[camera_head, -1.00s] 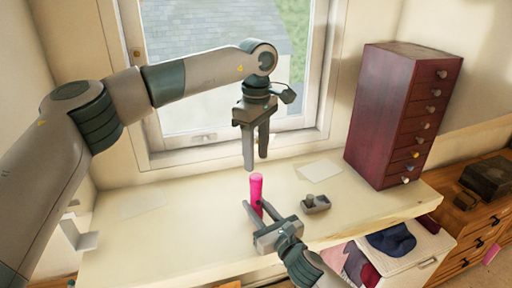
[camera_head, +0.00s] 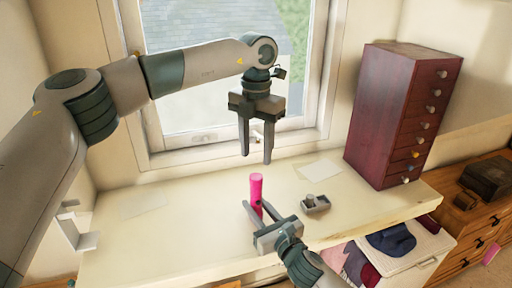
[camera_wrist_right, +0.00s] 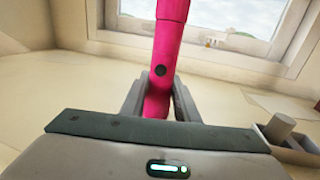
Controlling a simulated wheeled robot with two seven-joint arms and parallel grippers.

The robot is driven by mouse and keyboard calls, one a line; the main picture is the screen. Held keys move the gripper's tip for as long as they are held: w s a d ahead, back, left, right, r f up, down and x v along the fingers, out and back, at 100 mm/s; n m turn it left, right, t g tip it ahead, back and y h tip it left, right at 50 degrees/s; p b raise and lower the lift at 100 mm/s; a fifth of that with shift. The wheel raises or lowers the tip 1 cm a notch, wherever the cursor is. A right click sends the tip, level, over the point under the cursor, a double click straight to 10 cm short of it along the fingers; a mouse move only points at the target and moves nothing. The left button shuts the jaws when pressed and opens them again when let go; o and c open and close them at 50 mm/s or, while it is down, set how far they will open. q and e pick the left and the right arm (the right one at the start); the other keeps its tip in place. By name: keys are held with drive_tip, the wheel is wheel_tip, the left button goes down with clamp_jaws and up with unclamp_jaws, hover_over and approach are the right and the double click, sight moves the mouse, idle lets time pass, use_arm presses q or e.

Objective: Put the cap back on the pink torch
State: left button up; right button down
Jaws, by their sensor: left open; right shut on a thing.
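The pink torch (camera_head: 256,186) stands upright on the pale counter under the window. My right gripper (camera_head: 257,208) is shut around its lower part. In the right wrist view, the torch (camera_wrist_right: 169,45) rises between the fingers with a dark round button facing the camera; its top is out of that view. My left gripper (camera_head: 256,158) is open, pointing down, just above the torch in the picture, with nothing seen between its fingers. A small grey holder (camera_head: 316,205) with a grey cylinder stands to the right of the torch. I cannot tell whether that cylinder is the cap.
A dark red drawer cabinet (camera_head: 400,115) stands at the counter's right end. Flat pale sheets lie at the left (camera_head: 145,203) and behind the holder (camera_head: 320,169). The window (camera_head: 215,65) is close behind. The counter (camera_head: 180,235) is clear left of the torch.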

sight(256, 176)
use_arm(q)
drive_tip(key=n, duration=0.6)
drive_tip(key=shift+r, duration=0.2)
drive_tip(key=shift+f, duration=0.15)
drive_tip(key=shift+f, duration=3.85)
